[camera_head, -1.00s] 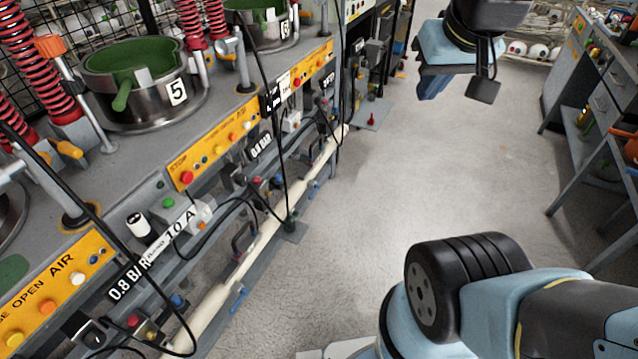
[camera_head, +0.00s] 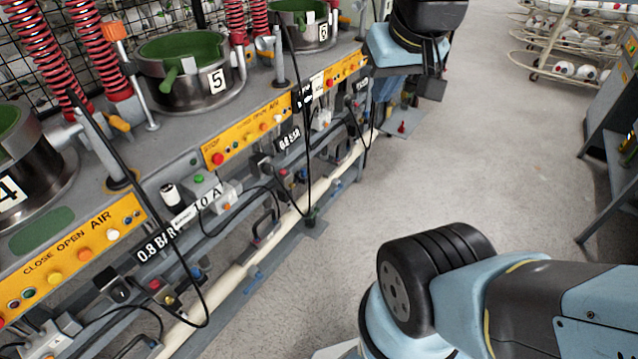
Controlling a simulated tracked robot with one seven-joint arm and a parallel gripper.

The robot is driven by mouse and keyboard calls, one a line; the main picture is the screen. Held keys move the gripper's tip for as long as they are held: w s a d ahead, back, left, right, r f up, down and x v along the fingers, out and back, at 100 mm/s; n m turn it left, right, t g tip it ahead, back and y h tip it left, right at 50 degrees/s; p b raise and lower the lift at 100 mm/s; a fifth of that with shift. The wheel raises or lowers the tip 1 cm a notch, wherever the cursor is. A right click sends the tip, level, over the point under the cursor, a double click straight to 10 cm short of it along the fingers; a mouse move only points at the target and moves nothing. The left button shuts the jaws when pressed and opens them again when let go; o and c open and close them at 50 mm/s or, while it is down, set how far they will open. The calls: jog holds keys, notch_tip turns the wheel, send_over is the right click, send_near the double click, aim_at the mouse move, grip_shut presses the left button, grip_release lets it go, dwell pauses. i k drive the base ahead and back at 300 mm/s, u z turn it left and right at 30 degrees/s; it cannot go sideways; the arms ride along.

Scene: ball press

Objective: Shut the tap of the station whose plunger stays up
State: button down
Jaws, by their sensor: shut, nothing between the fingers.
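Station 4 (camera_head: 10,190), station 5 (camera_head: 190,85) and station 6 (camera_head: 303,30) stand in a row on the grey bench, each a round metal pot with green inside. Which plunger stays up cannot be told. Small blue handles, perhaps taps, sit low along the pale pipe: one below station 5 (camera_head: 253,276) and another farther along (camera_head: 335,188). My gripper (camera_head: 408,92) is shut and empty at the top, in front of the bench's far end beyond station 6's panel. Its fingertips are partly hidden and small.
Orange button panels (camera_head: 245,133) line the bench front, with black hoses (camera_head: 290,120) hanging before it. The grey floor (camera_head: 480,150) to the right is clear. A ball rack (camera_head: 565,45) and a grey workbench (camera_head: 610,130) stand at the right.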

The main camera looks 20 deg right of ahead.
aim_at(337, 191)
jog(key=u, duration=0.1)
jog(key=i, duration=1)
jog(key=z, duration=0.05)
